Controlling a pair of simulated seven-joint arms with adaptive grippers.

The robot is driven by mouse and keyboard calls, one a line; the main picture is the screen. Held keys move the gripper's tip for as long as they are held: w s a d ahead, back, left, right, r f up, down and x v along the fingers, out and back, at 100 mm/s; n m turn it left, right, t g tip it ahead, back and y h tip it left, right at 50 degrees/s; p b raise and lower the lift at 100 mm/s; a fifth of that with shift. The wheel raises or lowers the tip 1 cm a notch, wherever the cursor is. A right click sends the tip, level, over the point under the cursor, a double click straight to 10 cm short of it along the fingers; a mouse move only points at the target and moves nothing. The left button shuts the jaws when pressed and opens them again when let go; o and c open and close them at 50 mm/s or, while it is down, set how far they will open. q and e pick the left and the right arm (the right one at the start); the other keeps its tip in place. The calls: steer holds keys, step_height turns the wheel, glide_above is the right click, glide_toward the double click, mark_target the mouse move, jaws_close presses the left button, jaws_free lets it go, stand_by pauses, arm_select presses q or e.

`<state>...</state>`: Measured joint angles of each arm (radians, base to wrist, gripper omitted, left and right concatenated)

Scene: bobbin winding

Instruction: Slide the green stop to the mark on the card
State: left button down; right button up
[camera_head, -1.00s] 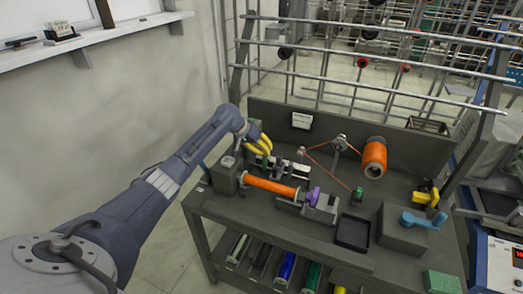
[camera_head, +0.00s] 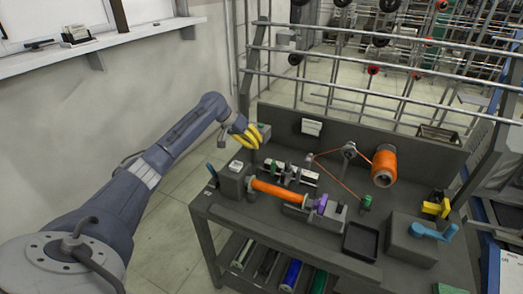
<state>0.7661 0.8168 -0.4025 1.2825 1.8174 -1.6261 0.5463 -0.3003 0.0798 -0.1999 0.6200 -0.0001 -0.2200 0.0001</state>
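My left gripper (camera_head: 250,135) hangs above and to the left of the winder's slide rail (camera_head: 302,173). Its yellow fingers look apart, with nothing seen between them, and they are clear of the rail. A small green piece, which looks like the green stop (camera_head: 287,180), sits at the rail behind the orange bobbin (camera_head: 278,192); it is too small to tell its exact place. A white card (camera_head: 311,127) is on the bench's back panel; its print cannot be read. My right gripper is out of view.
An orange thread spool (camera_head: 384,168) stands at the back right, its thread running over guides to a green piece (camera_head: 366,201). A black tray (camera_head: 361,241) lies at the front. A blue crank (camera_head: 432,232) and a yellow part (camera_head: 437,207) are at the right.

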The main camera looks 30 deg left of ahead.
arm_select(q)
steer(key=w+d+r+t+h, duration=0.2)
steer(key=w+d+r+t, duration=0.1)
steer(key=w+d+r, duration=0.95)
steer(key=n+g+y, duration=0.9)
steer(key=n+y, duration=0.2)
steer(key=n, duration=0.8)
glide_above(273, 168)
steer(key=w, duration=0.1)
steer(key=f, duration=0.9)
steer(key=shift+w+a+f, duration=0.1)
steer(key=shift+a+f, duration=0.15)
steer(key=shift+f, duration=0.15)
steer(key=shift+a+f, duration=0.1)
steer(key=shift+f, duration=0.1)
steer(key=x, duration=0.9)
steer(key=shift+f, duration=0.3)
steer(key=shift+w+a, duration=0.1)
steer(key=shift+a, duration=0.05)
